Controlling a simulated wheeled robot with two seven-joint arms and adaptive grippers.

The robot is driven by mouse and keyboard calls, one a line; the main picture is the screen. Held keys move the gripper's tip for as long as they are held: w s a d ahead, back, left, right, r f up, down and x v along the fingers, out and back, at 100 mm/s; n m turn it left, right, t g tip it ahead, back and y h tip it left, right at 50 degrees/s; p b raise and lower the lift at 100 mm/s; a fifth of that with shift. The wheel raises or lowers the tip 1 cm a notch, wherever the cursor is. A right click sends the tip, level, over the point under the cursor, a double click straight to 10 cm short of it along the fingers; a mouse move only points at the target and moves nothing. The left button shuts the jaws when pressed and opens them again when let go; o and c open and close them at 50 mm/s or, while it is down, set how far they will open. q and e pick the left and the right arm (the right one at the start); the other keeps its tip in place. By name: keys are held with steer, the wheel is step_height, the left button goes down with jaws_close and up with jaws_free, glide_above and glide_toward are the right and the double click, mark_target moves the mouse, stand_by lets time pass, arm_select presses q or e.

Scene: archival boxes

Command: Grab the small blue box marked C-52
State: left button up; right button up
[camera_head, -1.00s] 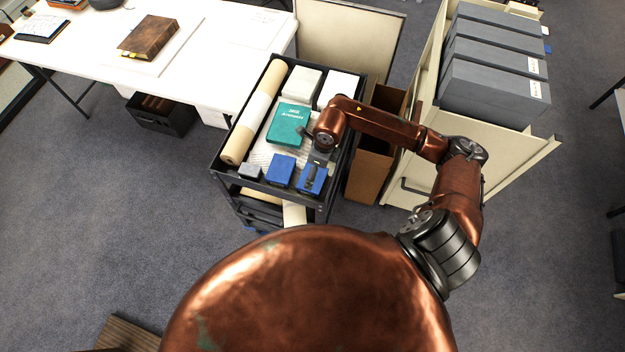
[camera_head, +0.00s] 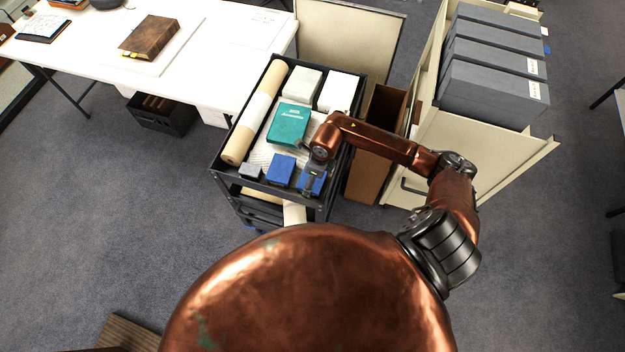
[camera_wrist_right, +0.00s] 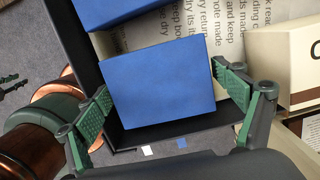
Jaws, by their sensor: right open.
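Two small blue boxes lie side by side at the near end of the black cart's top tray. The right-hand blue box (camera_head: 319,187) is partly covered by my right gripper (camera_head: 310,189). The left-hand blue box (camera_head: 281,170) is uncovered. In the right wrist view, one blue box (camera_wrist_right: 158,85) sits between the green-padded fingers of my open right gripper (camera_wrist_right: 165,88), one finger on each side. Whether the pads touch it I cannot tell. The other blue box (camera_wrist_right: 112,10) shows at the top edge. No C-52 marking is readable. My left gripper is not in view.
The cart tray (camera_head: 226,183) has raised dark walls close to the boxes. It also holds a small grey box (camera_head: 250,170), a teal box (camera_head: 288,124), white boxes (camera_head: 302,83) and a rolled tube (camera_head: 254,112). An open drawer unit (camera_head: 480,160) stands to the right.

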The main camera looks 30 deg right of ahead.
steer(key=shift+f, duration=0.2)
steer(key=shift+c, duration=0.5)
steer(key=c, duration=1)
